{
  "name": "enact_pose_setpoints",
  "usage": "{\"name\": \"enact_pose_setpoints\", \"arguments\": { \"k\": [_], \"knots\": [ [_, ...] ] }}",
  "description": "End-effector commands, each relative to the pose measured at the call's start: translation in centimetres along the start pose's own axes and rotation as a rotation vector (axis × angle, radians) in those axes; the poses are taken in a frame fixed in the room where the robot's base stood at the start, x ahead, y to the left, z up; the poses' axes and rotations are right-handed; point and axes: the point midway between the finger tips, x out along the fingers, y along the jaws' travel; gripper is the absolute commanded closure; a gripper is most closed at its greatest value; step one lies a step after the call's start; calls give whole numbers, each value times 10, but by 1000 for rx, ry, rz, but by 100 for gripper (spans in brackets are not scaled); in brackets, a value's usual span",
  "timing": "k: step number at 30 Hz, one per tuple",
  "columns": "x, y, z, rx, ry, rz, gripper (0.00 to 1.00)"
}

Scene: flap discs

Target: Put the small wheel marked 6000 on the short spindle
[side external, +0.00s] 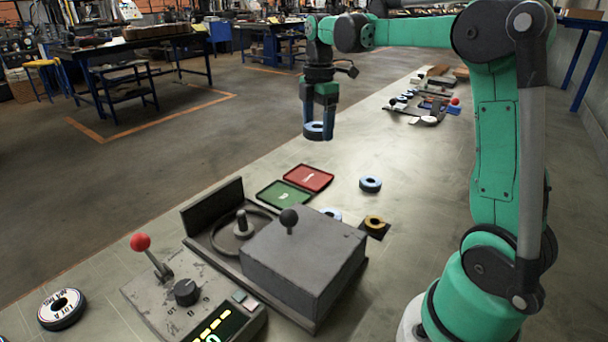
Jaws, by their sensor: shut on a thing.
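My gripper (319,136) hangs high above the bench, beyond the trays, with its fingers pointing down. It is shut on a small blue-rimmed wheel (314,129) with a pale face; its marking is too small to read. A short grey spindle (242,224) stands upright and bare inside a dark ring in the fixture, left of the grey block. The held wheel is well apart from it, further back and higher. Another blue-and-white wheel (370,183) lies flat on the bench. A further wheel (331,214) is partly hidden behind the grey block.
The grey block (303,259) with a black ball knob stands beside the spindle, with a dark upright plate (213,206) behind.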

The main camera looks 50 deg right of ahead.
Motion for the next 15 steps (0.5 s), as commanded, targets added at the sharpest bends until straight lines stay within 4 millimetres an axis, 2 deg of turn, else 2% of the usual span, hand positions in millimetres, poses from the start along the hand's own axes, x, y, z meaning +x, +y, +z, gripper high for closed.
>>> {"name": "enact_pose_setpoints", "arguments": {
  "k": [1,3,6,9,12,15],
  "knots": [
    [9,5,-26,-57,0,0,83],
    [20,8,-58,-125,0,0,83],
    [35,7,-101,-211,0,0,83],
    [47,2,-135,-280,0,1,83],
    [55,-3,-158,-328,0,1,83],
    [61,-6,-170,-353,0,1,83]
  ]
}}
